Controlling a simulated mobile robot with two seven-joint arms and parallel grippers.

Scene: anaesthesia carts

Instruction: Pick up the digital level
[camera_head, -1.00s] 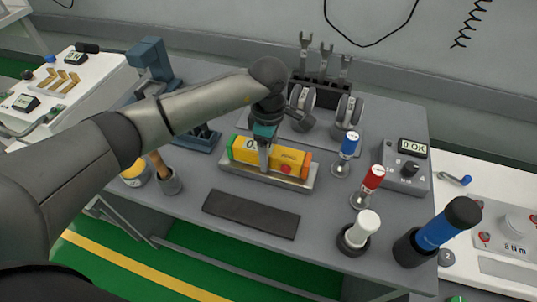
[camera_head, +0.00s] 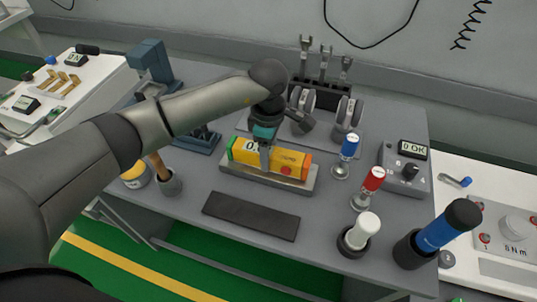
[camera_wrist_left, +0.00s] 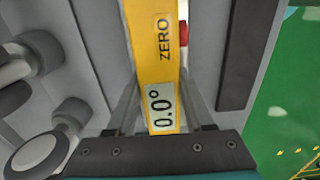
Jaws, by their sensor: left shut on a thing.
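The digital level (camera_head: 288,161) is a yellow bar with a green end, an orange end and a red button. It lies on a light grey metal block (camera_head: 300,183) on the grey bench. My left gripper (camera_head: 265,160) comes down over its middle from above and is shut on it. In the left wrist view the level (camera_wrist_left: 151,48) passes between the fingers, with its display reading 0.0° and the word ZERO. The gripper (camera_wrist_left: 163,125) has one finger along each side of it. My right gripper is not in view.
A dark flat pad (camera_head: 250,215) lies in front of the block. Blue-topped (camera_head: 346,154), red-topped (camera_head: 369,187) and white-topped (camera_head: 358,232) items stand to the right. Grey round devices (camera_head: 347,115) stand behind. A brush in a cup (camera_head: 168,183) is at left.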

